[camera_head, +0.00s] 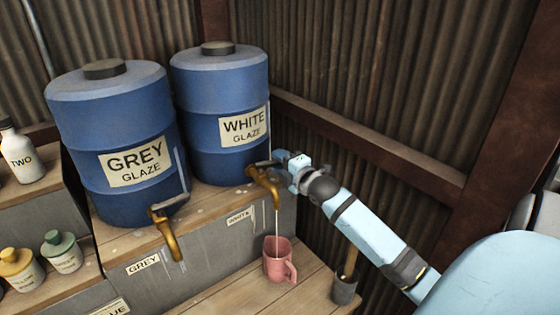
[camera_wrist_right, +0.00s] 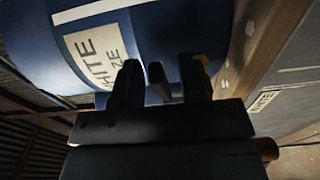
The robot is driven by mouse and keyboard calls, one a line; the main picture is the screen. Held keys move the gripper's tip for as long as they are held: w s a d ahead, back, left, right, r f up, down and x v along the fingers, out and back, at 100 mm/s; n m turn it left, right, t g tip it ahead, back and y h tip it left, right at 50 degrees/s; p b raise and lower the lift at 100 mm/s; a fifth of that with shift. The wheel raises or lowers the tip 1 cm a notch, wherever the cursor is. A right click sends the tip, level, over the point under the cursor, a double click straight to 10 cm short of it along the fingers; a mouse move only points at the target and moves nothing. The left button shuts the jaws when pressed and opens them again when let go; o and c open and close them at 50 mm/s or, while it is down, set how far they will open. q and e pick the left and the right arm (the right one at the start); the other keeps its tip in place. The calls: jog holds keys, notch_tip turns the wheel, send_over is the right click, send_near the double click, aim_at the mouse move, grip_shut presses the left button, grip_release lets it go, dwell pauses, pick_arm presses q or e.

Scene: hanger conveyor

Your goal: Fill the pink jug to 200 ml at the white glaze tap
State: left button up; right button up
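The white glaze tap (camera_head: 266,182) is a brass spout below the blue barrel labelled WHITE GLAZE (camera_head: 222,112). A thin white stream (camera_head: 277,222) runs from it down into the pink jug (camera_head: 272,268). The jug stands upright on the wooden boards under the spout, handle to the right. The level inside is too small to read. My right gripper (camera_head: 277,161) is at the tap's lever. In the right wrist view its two dark fingers (camera_wrist_right: 160,88) stand apart, with a dark part, perhaps the lever, between them. My left gripper is not in view.
A GREY GLAZE barrel (camera_head: 115,140) with its own brass tap (camera_head: 166,232) stands to the left. Bottles (camera_head: 62,252) sit at the far left. A dark cup with a wooden handle (camera_head: 345,288) stands right of the jug. Corrugated walls close off the back.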

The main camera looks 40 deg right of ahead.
grip_shut()
jog(key=shift+s+a+r+m+h+p, duration=0.15)
jog(key=shift+m+h+p, duration=0.15)
jog(key=shift+h+p, duration=0.2)
jog(key=shift+s+m+h, duration=0.15)
jog(key=shift+m+h, duration=0.25)
jog(key=shift+h, duration=0.2)
grip_release()
